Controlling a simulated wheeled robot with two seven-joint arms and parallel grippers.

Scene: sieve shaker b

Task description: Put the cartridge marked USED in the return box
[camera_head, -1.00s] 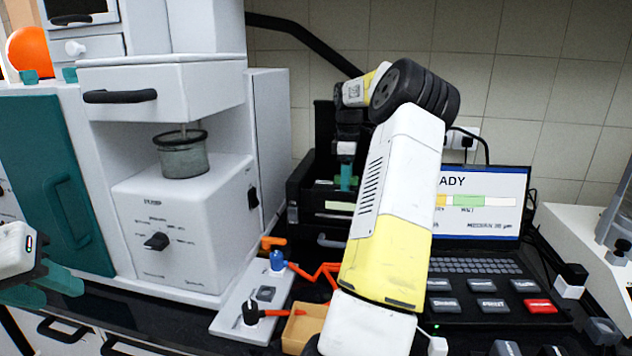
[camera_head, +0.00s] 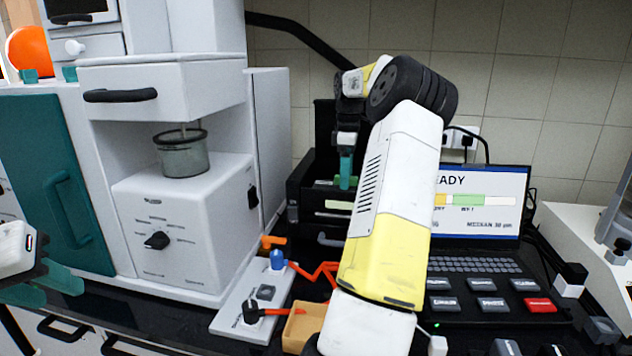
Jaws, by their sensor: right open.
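My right gripper (camera_head: 347,172) points down, with teal fingers, over the open black machine (camera_head: 299,193) at the back centre. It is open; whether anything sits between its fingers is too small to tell. No cartridge or USED mark can be made out; my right arm hides part of the machine. A tan open box (camera_head: 301,327) stands at the bottom centre, partly behind my arm; no return label is readable. My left gripper (camera_head: 42,287) is at the left edge, its teal fingers apart and apparently empty.
A white cabinet machine with a glass jar (camera_head: 182,155) stands at the left. A grey plate (camera_head: 243,309) with knobs and orange linkage (camera_head: 316,274) lies before the black machine. A laptop-like screen (camera_head: 482,203) and button panel (camera_head: 484,303) are at the right.

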